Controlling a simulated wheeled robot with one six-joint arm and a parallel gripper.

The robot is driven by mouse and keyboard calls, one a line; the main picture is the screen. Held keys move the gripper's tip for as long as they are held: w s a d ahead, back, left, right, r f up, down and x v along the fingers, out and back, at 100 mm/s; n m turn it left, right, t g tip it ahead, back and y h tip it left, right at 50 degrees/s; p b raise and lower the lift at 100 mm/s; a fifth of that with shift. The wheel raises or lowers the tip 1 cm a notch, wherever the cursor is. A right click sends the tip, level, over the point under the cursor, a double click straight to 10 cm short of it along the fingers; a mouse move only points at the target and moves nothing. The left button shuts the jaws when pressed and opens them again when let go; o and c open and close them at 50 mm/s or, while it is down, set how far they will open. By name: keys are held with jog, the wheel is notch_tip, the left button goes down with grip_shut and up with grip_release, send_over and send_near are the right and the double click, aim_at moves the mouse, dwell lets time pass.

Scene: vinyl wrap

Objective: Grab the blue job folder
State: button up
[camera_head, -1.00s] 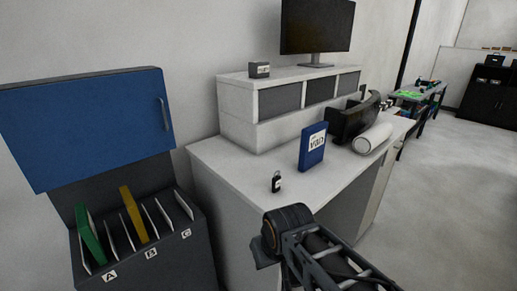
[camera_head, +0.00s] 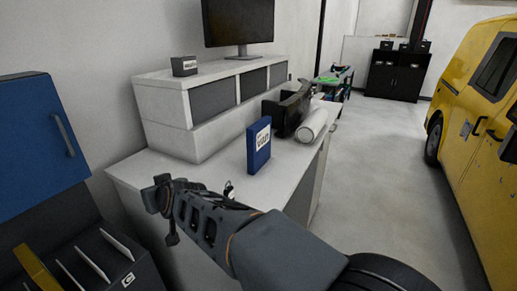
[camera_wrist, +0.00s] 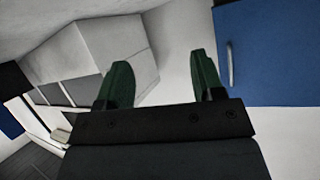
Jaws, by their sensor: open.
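The blue job folder (camera_head: 258,146) stands upright on the white desk (camera_head: 282,192), with a white label on its face. My gripper is open and empty in the wrist view (camera_wrist: 160,80), its two green fingers spread apart. In the head view my arm reaches across the front of the desk, left of and nearer than the folder, not touching it.
A roll of white material (camera_head: 311,122) and a black device (camera_head: 287,112) lie behind the folder. A small dark box (camera_head: 184,66) and a monitor (camera_head: 238,22) stand on the shelf. A blue-lidded rack (camera_head: 40,140) is at left, a yellow van (camera_head: 480,110) at right. The floor between is clear.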

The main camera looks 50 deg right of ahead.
jog(key=w+d+r+m+t+h+b, duration=0.1)
jog(key=w+d+r+m+t+h, duration=0.1)
jog(key=w+d+m+h, duration=0.45)
jog(key=m+g+h+b, duration=0.2)
jog(key=m+g+h, duration=0.4)
jog(key=g+h, duration=0.4)
send_near(250, 142)
jog(key=shift+m, duration=0.25)
jog(key=p+x, duration=0.1)
jog(key=x, duration=0.6)
jog(key=shift+w+d, duration=0.15)
jog(key=shift+d, duration=0.05)
jog(key=shift+p+x, duration=0.65)
jog(key=shift+x, duration=2.4)
jog(key=shift+r, duration=0.1)
jog(key=c, duration=1.1)
jog(key=shift+r, duration=0.15)
